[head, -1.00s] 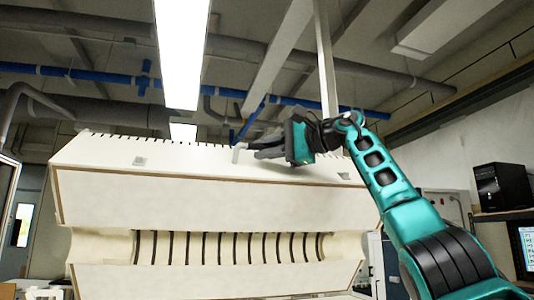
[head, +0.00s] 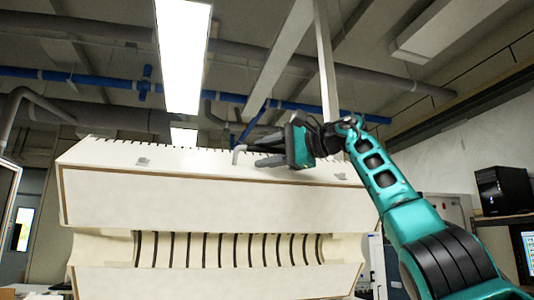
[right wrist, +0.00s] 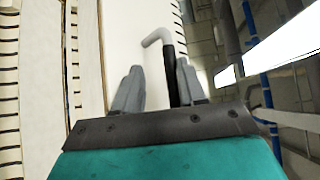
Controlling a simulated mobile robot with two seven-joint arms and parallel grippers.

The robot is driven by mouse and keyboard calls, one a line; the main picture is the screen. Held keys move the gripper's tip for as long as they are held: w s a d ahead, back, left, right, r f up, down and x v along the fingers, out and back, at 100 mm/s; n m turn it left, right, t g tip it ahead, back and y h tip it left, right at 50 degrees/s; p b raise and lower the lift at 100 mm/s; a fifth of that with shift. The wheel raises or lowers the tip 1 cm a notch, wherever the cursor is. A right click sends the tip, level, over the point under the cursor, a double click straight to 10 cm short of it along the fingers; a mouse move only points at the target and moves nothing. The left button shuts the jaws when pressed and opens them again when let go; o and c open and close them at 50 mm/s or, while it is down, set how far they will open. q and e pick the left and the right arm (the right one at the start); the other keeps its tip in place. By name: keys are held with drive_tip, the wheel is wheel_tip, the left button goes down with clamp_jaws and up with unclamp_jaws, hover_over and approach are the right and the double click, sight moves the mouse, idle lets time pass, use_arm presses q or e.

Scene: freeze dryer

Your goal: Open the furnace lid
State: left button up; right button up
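The furnace is a large cream box with a heavy upper lid (head: 200,198) raised over its lower half (head: 215,281). Its ribbed inner chamber (head: 228,249) shows in the gap between them. A bent grey handle (head: 238,154) stands on the lid's top. My right gripper (head: 258,153) is at the handle's right side, fingers apart and pointing left. In the right wrist view the handle (right wrist: 157,38) runs into a dark rod lying between the gripper's fingers (right wrist: 158,88), closer to the right finger. The left gripper is not in view.
A black computer case (head: 503,190) stands on a shelf at the right, above a monitor (head: 528,251). Ceiling pipes and a bright lamp (head: 182,55) are overhead. The space above the lid is clear up to the ceiling.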

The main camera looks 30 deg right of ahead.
drive_tip(key=b+v, duration=0.1)
drive_tip(key=v, duration=1.2)
drive_tip(key=shift+o, duration=0.2)
drive_tip(key=shift+f+b, duration=0.1)
drive_tip(key=shift+b, duration=0.2)
